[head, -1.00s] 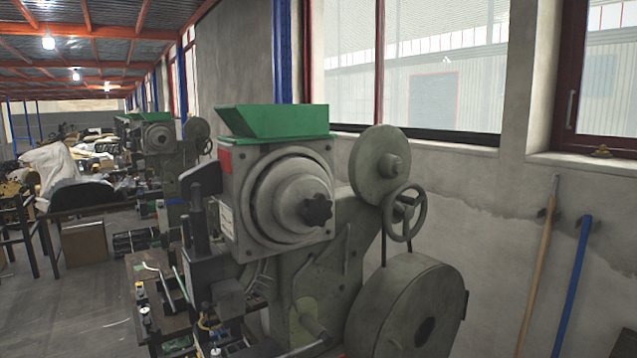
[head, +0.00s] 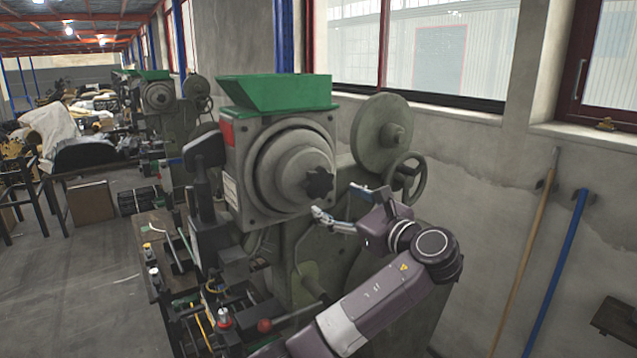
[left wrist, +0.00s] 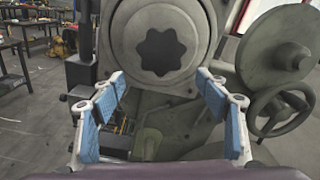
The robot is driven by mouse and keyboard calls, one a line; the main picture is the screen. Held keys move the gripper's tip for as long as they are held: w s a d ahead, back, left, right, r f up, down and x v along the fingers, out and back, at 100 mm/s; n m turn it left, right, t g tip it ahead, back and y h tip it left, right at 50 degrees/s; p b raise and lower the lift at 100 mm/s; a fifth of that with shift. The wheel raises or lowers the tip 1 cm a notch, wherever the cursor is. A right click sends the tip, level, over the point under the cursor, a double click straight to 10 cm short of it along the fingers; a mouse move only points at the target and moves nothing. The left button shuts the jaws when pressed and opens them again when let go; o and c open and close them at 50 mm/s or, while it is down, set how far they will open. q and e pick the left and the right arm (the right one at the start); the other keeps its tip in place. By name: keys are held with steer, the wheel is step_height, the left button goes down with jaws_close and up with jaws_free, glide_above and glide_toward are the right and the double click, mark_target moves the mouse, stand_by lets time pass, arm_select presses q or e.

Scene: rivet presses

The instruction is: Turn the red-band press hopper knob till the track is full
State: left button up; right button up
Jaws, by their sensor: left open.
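The red-band press (head: 283,174) stands in front of me, with a green hopper (head: 275,93) on top and a red patch (head: 227,133) on its upper left corner. Its dark lobed knob (head: 318,183) sits at the centre of the round grey hub; it also shows in the left wrist view (left wrist: 160,52). My left gripper (head: 338,203) is open and empty, just below and right of the knob, apart from it. In the left wrist view its blue-padded fingers (left wrist: 165,112) stand wide apart below the knob. The track's fill cannot be told. My right gripper is not in view.
A handwheel (head: 405,176) and a large disc (head: 381,135) are right of the knob. A bench with small parts (head: 160,262) is at lower left. A second press (head: 160,97) stands behind. A wooden pole (head: 528,245) and blue pole (head: 556,270) lean on the wall.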

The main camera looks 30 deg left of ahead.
mark_target(321, 184)
arm_select(q)
steer(key=shift+a+r+y+p, duration=0.15)
steer(key=shift+a+r, duration=0.1)
steer(key=shift+r, duration=0.35)
steer(key=shift+a+r+y+p, duration=0.15)
steer(key=shift+a+r, duration=0.1)
steer(key=shift+r, duration=0.35)
steer(key=p+x, duration=0.3)
steer(key=x, duration=0.3)
steer(key=shift+a, duration=0.15)
steer(key=shift+w+a+f, duration=0.2)
steer(key=shift+w+a, duration=0.05)
steer(key=shift+a, duration=0.1)
steer(key=shift+c, duration=0.3)
steer(key=c, duration=1.1)
steer(key=shift+c, duration=0.2)
